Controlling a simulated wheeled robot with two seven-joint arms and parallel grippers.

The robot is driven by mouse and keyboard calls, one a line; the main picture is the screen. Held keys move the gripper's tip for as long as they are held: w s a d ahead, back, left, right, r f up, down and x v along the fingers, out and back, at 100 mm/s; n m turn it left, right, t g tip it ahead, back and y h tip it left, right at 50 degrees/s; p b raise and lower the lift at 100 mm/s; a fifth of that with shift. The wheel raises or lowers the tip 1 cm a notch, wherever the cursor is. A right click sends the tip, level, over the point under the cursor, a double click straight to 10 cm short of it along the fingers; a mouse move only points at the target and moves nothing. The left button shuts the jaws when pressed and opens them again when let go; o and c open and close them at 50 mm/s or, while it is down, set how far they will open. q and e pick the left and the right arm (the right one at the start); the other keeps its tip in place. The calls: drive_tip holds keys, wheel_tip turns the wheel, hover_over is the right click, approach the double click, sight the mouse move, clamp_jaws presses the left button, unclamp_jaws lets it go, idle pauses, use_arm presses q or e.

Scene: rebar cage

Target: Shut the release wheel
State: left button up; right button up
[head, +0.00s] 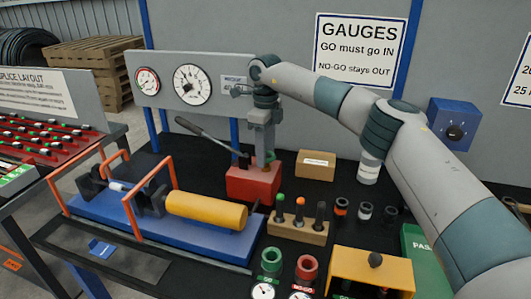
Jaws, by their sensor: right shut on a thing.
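The red hand pump (252,186) stands at the middle of the bench, with its long dark lever (208,135) slanting up to the left. The release wheel (270,166) is on top of the pump at its right side; only a small brass-coloured bit shows under the fingers. My right gripper (267,160) points straight down over it, shut on the wheel, and hides most of it. How far the wheel is turned cannot be seen. My left gripper is not in view.
A blue press bed (185,236) with orange frames (136,217) and a yellow cylinder (206,211) lies in front left. A wooden block with gauge plugs (297,231) stands in front right. Gauges (192,85) hang on a grey panel behind.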

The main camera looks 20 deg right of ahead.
drive_tip(key=m, duration=0.2)
drive_tip(key=shift+r+m, duration=0.1)
drive_tip(key=shift+m, duration=0.3)
drive_tip(key=m, duration=0.3)
drive_tip(key=shift+d+m+b, duration=0.1)
drive_tip(key=shift+m+b, duration=0.2)
drive_tip(key=shift+b, duration=0.05)
drive_tip(key=shift+m, duration=0.5)
drive_tip(key=m, duration=0.2)
drive_tip(key=shift+w+m, duration=0.1)
drive_tip(key=shift+m, duration=0.2)
drive_tip(key=shift+m+b, duration=0.4)
drive_tip(key=shift+m, duration=1.5)
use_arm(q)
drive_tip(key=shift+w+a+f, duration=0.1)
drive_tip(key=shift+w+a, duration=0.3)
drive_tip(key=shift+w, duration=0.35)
use_arm(e)
drive_tip(key=shift+m, duration=0.3)
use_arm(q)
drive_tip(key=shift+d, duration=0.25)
